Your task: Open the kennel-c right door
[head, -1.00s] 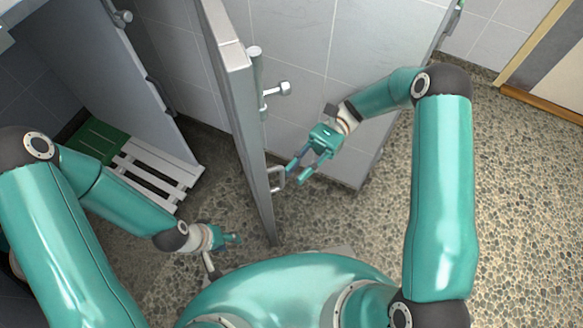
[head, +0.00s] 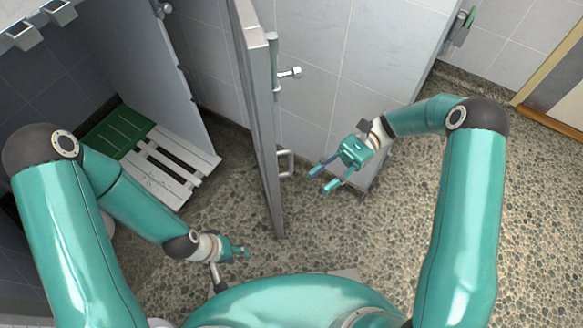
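A grey door (head: 257,110) stands nearly edge-on in the middle of the head view, swung out over the pebbled floor. Its right face carries a bolt with a round knob (head: 290,73) and, lower down, a D-shaped pull handle (head: 286,163). No label shows, so I cannot tell which kennel it belongs to. My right gripper (head: 322,180) is open and empty, a little right of the handle and apart from it. My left gripper (head: 246,249) is low, left of the door's near end; its fingers are too small to read.
Left of the door is a kennel space with a white slatted platform (head: 178,165) and a green mat (head: 115,132). A tiled grey wall (head: 350,60) is behind the door, with a metal latch (head: 459,28) at its right end. Pebbled floor (head: 500,220) is clear at right.

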